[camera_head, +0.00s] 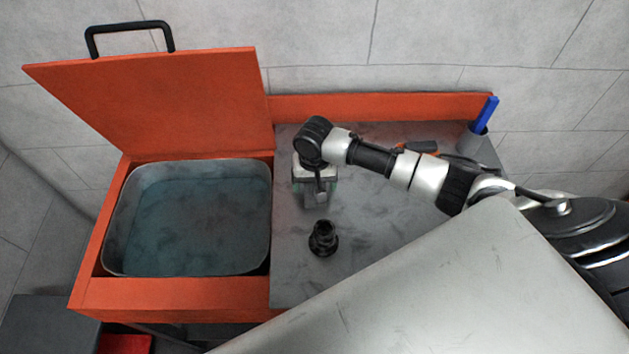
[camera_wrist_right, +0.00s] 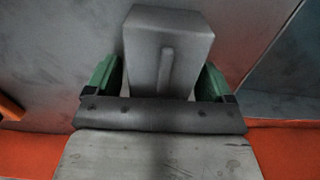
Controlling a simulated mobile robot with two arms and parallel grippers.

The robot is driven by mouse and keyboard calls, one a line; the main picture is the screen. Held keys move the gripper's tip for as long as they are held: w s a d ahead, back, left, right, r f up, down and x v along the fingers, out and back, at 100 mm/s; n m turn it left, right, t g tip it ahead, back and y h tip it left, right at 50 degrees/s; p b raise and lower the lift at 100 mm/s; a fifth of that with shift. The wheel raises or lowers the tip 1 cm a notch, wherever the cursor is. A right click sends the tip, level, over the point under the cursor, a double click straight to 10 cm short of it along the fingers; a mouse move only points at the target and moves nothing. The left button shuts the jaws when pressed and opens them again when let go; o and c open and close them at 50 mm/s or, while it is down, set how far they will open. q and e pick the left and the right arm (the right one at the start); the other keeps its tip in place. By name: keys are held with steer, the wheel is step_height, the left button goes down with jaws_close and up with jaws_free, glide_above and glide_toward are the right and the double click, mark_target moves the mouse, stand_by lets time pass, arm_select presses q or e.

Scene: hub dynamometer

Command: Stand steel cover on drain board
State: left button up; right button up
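The steel cover is a grey block-like piece with a raised rib; it shows in the wrist view (camera_wrist_right: 168,50) between the green fingers of my right gripper (camera_wrist_right: 160,80). The fingers lie close against both its sides and look shut on it. In the head view my right gripper (camera_head: 316,182) points down over the left part of the grey drain board (camera_head: 385,230), and the steel cover (camera_head: 316,194) shows partly beneath it. I cannot tell whether the cover touches the board. My left gripper is not in view.
A black stepped part (camera_head: 323,240) stands on the board just in front of the gripper. An orange washer with a liquid-filled basin (camera_head: 190,220) and raised lid (camera_head: 160,100) is at left. A cup with a blue item (camera_head: 485,115) stands back right.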

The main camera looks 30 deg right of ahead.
steer(key=shift+r, duration=0.1)
step_height(320, 180, up, 12)
steer(key=shift+b, duration=0.45)
stand_by(0.3)
